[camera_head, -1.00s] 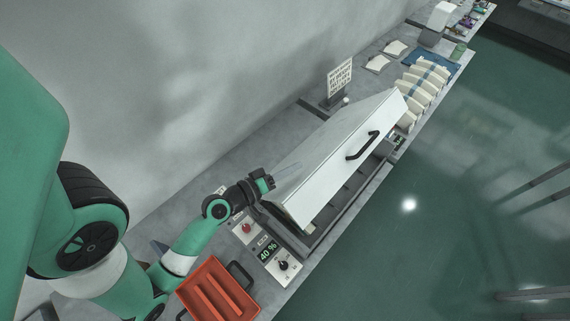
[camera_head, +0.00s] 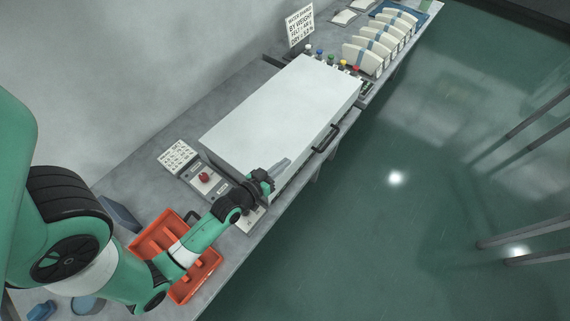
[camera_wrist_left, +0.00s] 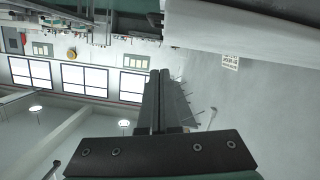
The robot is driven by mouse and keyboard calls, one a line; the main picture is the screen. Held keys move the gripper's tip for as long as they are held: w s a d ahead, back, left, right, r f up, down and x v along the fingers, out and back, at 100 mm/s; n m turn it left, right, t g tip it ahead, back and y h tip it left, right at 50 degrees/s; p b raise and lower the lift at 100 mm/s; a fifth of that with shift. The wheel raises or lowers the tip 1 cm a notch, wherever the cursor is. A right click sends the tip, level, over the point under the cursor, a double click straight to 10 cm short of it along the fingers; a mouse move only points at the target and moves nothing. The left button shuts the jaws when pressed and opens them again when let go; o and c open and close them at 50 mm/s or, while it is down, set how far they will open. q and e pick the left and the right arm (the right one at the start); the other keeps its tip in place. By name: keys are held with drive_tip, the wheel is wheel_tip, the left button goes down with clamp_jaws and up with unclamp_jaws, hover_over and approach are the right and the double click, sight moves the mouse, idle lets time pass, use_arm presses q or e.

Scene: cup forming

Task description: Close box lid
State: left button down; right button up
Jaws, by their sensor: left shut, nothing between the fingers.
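The box is a long grey-white case on the bench, and its white lid (camera_head: 285,115) lies flat over it in the head view. A dark handle (camera_head: 326,138) sits on the lid's front edge. My left gripper (camera_head: 280,168) is shut and empty, at the near front corner of the lid. I cannot tell whether it touches the lid. The left wrist view shows its two fingers (camera_wrist_left: 158,100) together, with a pale surface above them that may be the lid. My right gripper is in neither view.
An orange tray (camera_head: 148,240) lies under my left arm. A control panel with a red knob (camera_head: 204,177) is at the box's near end. A printed sign (camera_head: 299,25) and several curved white pieces (camera_head: 372,47) stand beyond the far end.

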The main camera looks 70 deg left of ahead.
sight(287, 170)
use_arm(q)
wheel_tip(287, 170, down, 4)
drive_tip(key=shift+d+f+b, duration=0.1)
drive_tip(key=shift+d+b, duration=0.05)
drive_tip(key=shift+b, duration=1.1)
drive_tip(key=shift+f, duration=0.15)
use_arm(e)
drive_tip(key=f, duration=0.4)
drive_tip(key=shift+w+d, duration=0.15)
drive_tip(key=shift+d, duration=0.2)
use_arm(q)
drive_tip(key=shift+f, duration=0.15)
wheel_tip(287, 170, up, 5)
drive_tip(key=p, duration=0.4)
drive_tip(key=v, duration=1)
drive_tip(key=shift+w+d+b, duration=0.2)
drive_tip(key=shift+b, duration=0.2)
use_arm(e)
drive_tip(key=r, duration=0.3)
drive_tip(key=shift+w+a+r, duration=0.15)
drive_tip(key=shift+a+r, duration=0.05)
